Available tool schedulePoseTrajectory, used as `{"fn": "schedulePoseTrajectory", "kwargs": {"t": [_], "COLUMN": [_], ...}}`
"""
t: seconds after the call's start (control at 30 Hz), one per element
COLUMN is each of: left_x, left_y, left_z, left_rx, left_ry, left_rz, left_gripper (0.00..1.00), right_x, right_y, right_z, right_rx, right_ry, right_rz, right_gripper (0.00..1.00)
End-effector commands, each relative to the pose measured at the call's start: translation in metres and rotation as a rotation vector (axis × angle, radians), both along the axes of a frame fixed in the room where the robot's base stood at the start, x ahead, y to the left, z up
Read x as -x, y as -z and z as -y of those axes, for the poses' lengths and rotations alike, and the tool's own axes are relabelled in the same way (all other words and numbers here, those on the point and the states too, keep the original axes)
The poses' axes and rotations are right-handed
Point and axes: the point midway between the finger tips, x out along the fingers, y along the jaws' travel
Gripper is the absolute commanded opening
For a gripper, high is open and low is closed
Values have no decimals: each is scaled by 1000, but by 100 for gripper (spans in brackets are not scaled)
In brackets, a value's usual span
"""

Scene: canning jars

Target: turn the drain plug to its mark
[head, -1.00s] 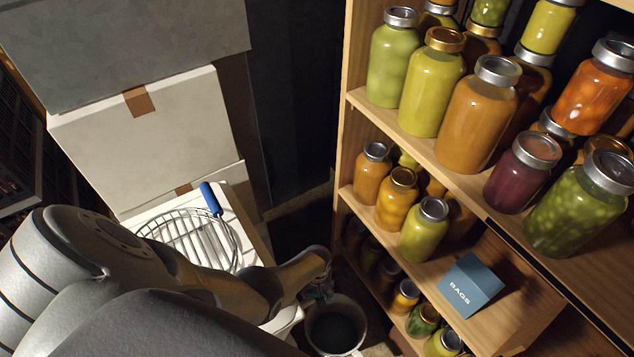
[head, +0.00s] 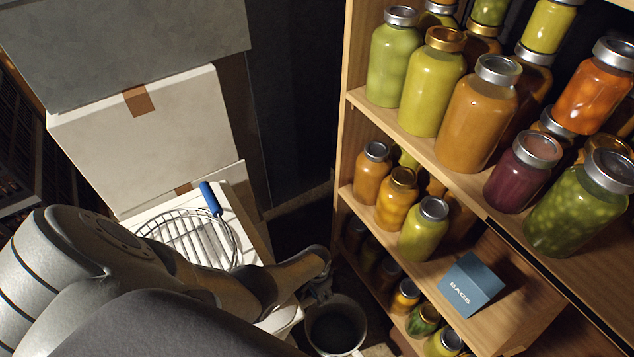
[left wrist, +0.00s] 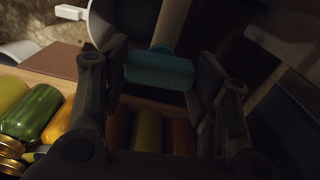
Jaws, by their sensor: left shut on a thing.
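The left gripper (left wrist: 160,85) is shut on a teal, rounded piece that I take to be the drain plug (left wrist: 160,72). A pale shaft runs up from the plug in the left wrist view. In the head view the left gripper (head: 318,293) points down beside and above the rim of a pale, round vessel with a dark inside (head: 361,314); the plug is hidden there. I cannot make out the mark in either view. The right gripper is not in view.
A wooden shelf (head: 345,130) with several filled jars stands close on the right. A blue BAGS box (head: 471,284) sits on it. A wire basket with a blue handle (head: 211,198) lies on a white surface. Pale boxes (head: 150,140) are stacked behind.

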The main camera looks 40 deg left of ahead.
Motion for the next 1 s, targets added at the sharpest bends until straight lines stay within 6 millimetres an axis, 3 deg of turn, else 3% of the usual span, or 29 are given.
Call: {"fn": "schedulePoseTrajectory", "kwargs": {"t": [0.77, 0.8, 0.93, 1.0], "left_x": [0, 0, 0, 0], "left_y": [0, 0, 0, 0], "left_z": [0, 0, 0, 0], "left_rx": [-1, -1, 0, 0], "left_ry": [107, 107, 106, 105], "left_rz": [-1, -1, 0, 0], "left_gripper": [31, 58, 74, 77], "right_x": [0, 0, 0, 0], "right_y": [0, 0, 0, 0], "right_z": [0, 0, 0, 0], "right_rx": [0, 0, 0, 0], "right_ry": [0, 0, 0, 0], "right_rz": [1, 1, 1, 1], "right_gripper": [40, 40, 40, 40]}}
